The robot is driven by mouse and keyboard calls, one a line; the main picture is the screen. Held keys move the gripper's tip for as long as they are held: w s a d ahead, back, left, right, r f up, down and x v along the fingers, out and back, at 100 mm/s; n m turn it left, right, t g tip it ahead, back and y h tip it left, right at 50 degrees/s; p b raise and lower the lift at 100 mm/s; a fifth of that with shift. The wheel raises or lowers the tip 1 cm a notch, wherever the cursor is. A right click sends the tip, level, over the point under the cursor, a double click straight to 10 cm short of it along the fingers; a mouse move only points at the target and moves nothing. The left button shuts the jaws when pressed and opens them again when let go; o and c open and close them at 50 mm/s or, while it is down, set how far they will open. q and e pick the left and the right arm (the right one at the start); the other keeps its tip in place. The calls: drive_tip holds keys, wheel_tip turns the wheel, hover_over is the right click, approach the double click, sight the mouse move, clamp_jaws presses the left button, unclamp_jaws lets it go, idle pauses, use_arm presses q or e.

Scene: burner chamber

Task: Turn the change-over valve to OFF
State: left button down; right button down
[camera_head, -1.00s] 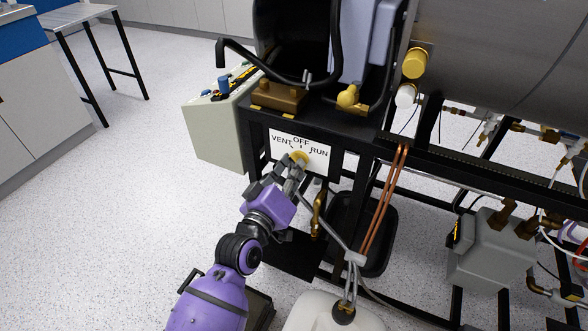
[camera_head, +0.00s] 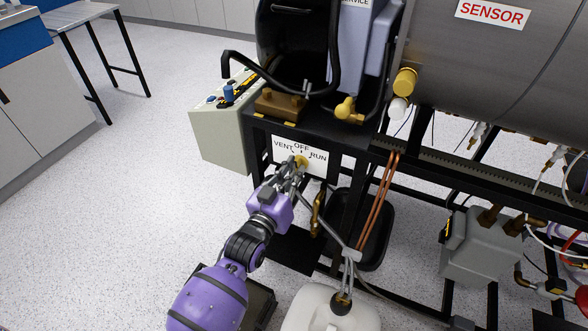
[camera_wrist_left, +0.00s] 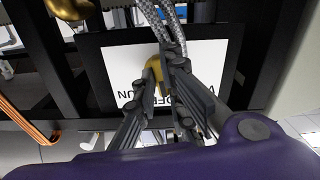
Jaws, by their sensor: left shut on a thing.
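The change-over valve's yellow knob (camera_head: 301,161) sits on a white plate (camera_head: 317,168) marked VENT, OFF and RUN on the front of the black frame. My left gripper (camera_head: 295,168) reaches up to the plate from below, with its fingers at the knob. In the left wrist view the gripper (camera_wrist_left: 160,92) is shut on the brass-coloured knob (camera_wrist_left: 157,68), one finger on each side. The fingers hide part of the knob and of the lettering, so I cannot tell exactly where it points. My right gripper is not in view.
A grey-green control box (camera_head: 222,137) stands left of the plate. Copper pipes (camera_head: 380,205) and a brass fitting (camera_head: 318,212) hang to its right. A white container (camera_head: 318,312) with hoses stands below. Open speckled floor lies to the left.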

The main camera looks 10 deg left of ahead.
use_arm(q)
drive_tip(key=shift+m+p, duration=0.3)
drive_tip(key=shift+m, duration=0.3)
drive_tip(key=c, duration=1.8)
unclamp_jaws()
drive_tip(key=shift+s, duration=0.1)
drive_tip(key=s, duration=0.4)
drive_tip(key=s+a, duration=0.1)
drive_tip(key=s, duration=0.2)
drive_tip(key=s+a, duration=0.1)
drive_tip(key=s, duration=0.3)
drive_tip(key=shift+s+a, duration=0.15)
drive_tip(key=shift+s, duration=0.15)
